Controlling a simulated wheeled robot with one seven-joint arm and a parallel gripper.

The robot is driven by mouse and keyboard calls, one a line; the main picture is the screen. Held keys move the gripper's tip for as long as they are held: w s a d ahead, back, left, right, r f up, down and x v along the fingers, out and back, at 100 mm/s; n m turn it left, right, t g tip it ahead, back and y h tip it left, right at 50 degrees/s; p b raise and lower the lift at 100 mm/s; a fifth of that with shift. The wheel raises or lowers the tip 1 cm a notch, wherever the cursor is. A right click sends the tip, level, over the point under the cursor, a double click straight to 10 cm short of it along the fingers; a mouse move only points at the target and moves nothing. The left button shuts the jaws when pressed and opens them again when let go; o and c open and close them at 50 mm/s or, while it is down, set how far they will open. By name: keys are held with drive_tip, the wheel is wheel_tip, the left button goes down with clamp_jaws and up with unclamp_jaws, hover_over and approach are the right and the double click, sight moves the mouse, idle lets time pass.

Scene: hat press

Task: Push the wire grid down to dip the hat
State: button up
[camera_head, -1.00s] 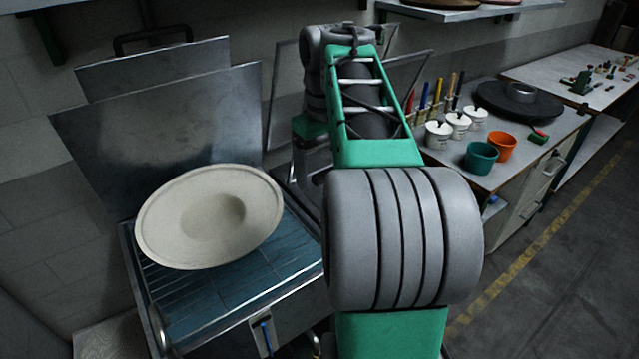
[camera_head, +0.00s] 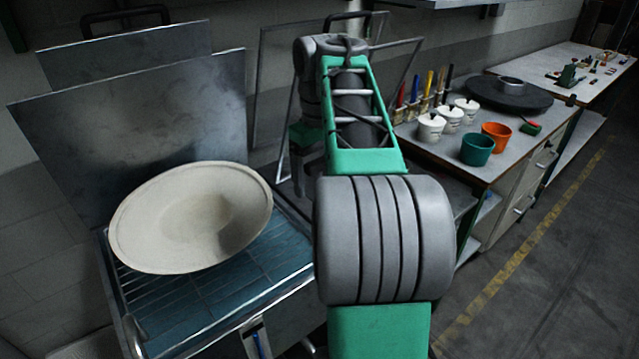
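The pale felt hat (camera_head: 160,225) lies tilted on the wire grid, its wide brim showing and a shaded hollow in its middle. The wire grid (camera_head: 150,296) lies over the blue liquid or blue-tiled bottom of the metal basin (camera_head: 215,335); I cannot tell which. My green and grey arm stands to the right of the basin and reaches away toward the wall. My gripper is not in view.
Metal lids (camera_head: 130,115) stand raised behind the basin. To the right, a workbench (camera_head: 440,160) holds white cups, brushes, a teal pot (camera_head: 477,150), an orange pot (camera_head: 497,136) and a black round plate (camera_head: 510,95). The floor (camera_head: 560,270) at the right is clear.

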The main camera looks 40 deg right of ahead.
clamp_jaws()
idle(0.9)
